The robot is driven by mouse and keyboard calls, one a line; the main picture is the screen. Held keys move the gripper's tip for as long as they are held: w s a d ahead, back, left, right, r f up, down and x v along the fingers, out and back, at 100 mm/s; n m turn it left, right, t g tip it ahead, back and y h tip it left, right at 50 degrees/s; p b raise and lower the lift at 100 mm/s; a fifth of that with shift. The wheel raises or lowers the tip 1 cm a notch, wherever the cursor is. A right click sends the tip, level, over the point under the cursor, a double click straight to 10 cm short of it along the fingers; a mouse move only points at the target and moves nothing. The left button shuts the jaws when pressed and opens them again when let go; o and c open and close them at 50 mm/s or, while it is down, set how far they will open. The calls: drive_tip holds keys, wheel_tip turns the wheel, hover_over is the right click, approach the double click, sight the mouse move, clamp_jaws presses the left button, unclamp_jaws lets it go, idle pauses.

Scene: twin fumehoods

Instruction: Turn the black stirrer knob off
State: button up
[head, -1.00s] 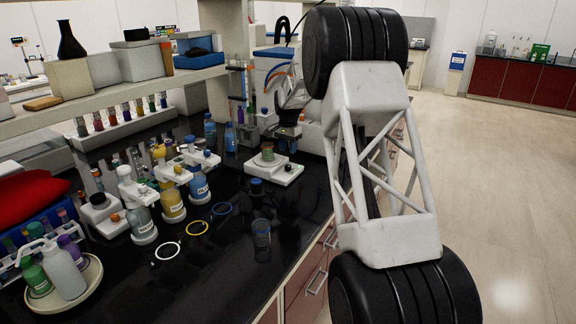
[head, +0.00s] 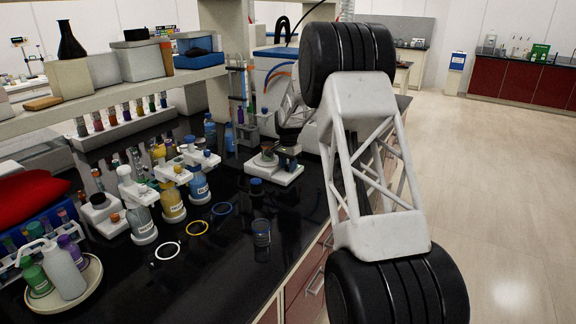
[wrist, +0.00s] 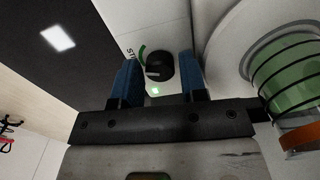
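The black stirrer knob (wrist: 160,67) shows in the wrist view on the white stirrer face, with a green arc and part of a "STIR" label beside it. A small green light (wrist: 155,91) glows near the knob. My gripper (wrist: 158,72) is open, with one blue finger on each side of the knob in the picture and narrow gaps between. I cannot tell whether the fingertips reach down around it. In the head view my gripper (head: 290,156) is low over the right part of the white stirrer (head: 277,177). The knob cannot be made out there.
A vessel with green contents (wrist: 294,76) stands on the stirrer plate, close right of my gripper in the wrist view. Labelled bottles (head: 172,203) stand left. The black bench (head: 215,275) is clear in front.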

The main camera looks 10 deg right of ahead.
drive_tip(key=c, duration=0.6)
drive_tip(key=shift+c, duration=0.2)
drive_tip(key=shift+n, duration=0.5)
drive_tip(key=n, duration=0.2)
drive_tip(key=shift+n, duration=0.4)
drive_tip(key=n, duration=1.3)
